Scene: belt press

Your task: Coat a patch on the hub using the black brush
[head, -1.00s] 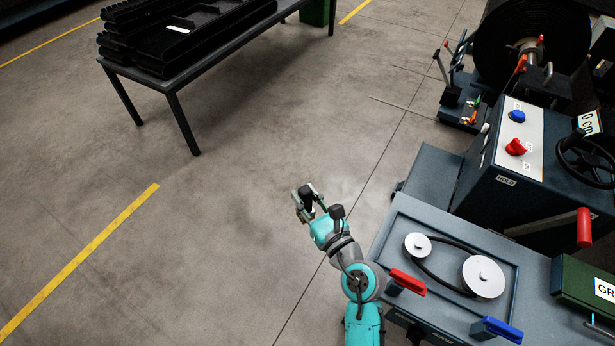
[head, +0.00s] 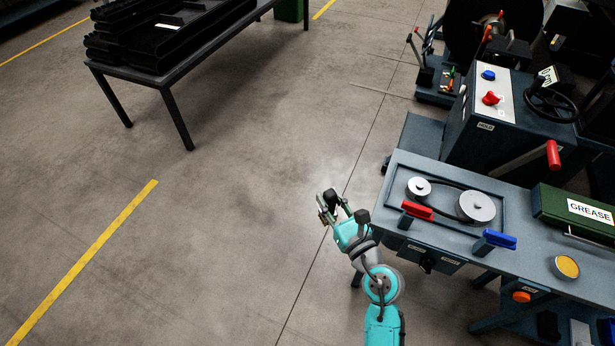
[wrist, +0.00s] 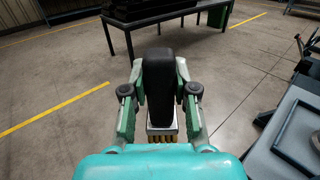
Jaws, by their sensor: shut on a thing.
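My gripper (head: 335,204) is shut on the black brush (head: 330,198), out over open floor left of the bench. In the wrist view the brush's thick black handle (wrist: 158,75) stands between the fingers, and tan bristles (wrist: 161,138) show at its lower end. Two pale discs joined by a dark belt lie in a bench recess: a small one (head: 419,187) and a larger one (head: 477,206). A large black roll (head: 470,20) on a spindle is at the top right. I cannot tell which round part is the hub. An open tin with yellow contents (head: 566,267) sits on the bench.
A green GREASE box (head: 575,212) sits at right. A control box (head: 512,125) with knobs and a handwheel stands behind. A dark table (head: 177,75) is far left; floor between is clear.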

